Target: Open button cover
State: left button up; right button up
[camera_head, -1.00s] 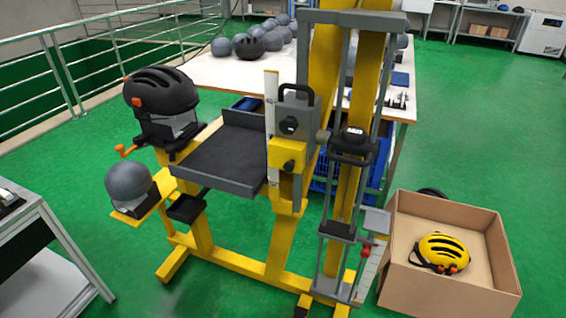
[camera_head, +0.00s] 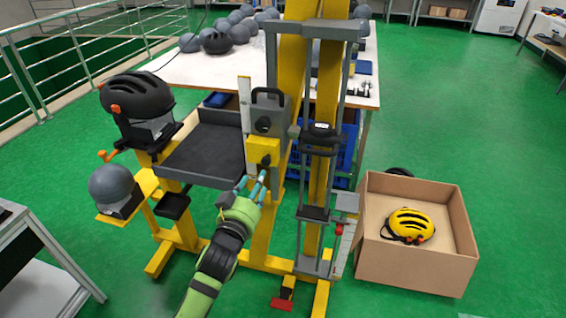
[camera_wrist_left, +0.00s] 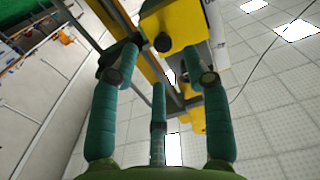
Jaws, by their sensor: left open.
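A yellow box (camera_head: 262,150) with a small black knob on its front is mounted on the drop tower (camera_head: 308,150); I cannot tell whether this is the button cover or whether it is open. In the left wrist view, the yellow box (camera_wrist_left: 185,24) and its black knob (camera_wrist_left: 162,42) lie just beyond the fingers. My left gripper (camera_head: 253,181) is open and empty, with its teal fingertips just below the yellow box. The left wrist view shows the gripper's fingers (camera_wrist_left: 157,66) spread apart. I cannot tell whether a fingertip touches the box. My right gripper is not in view.
A dark tray (camera_head: 205,155) and a black helmet (camera_head: 137,95) on a stand are left of the box. A grey headform (camera_head: 110,186) sits lower left. A cardboard box (camera_head: 415,265) holding a yellow helmet (camera_head: 408,225) stands right, with free green floor beyond.

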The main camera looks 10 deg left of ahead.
aim_at(265, 162)
pick_arm(q)
jog(key=shift+w+d+r+p, duration=0.1)
jog(key=shift+w+r+p, duration=0.1)
jog(key=shift+w, duration=1)
jog(key=shift+w+d+r+p, duration=0.15)
jog(key=shift+w+p, duration=0.1)
jog(key=shift+w, duration=1)
jog(key=shift+w+a+r+p, duration=0.1)
jog(key=shift+w+r+p, duration=0.1)
jog(key=shift+w, duration=1)
jog(key=shift+c, duration=0.4)
grip_shut()
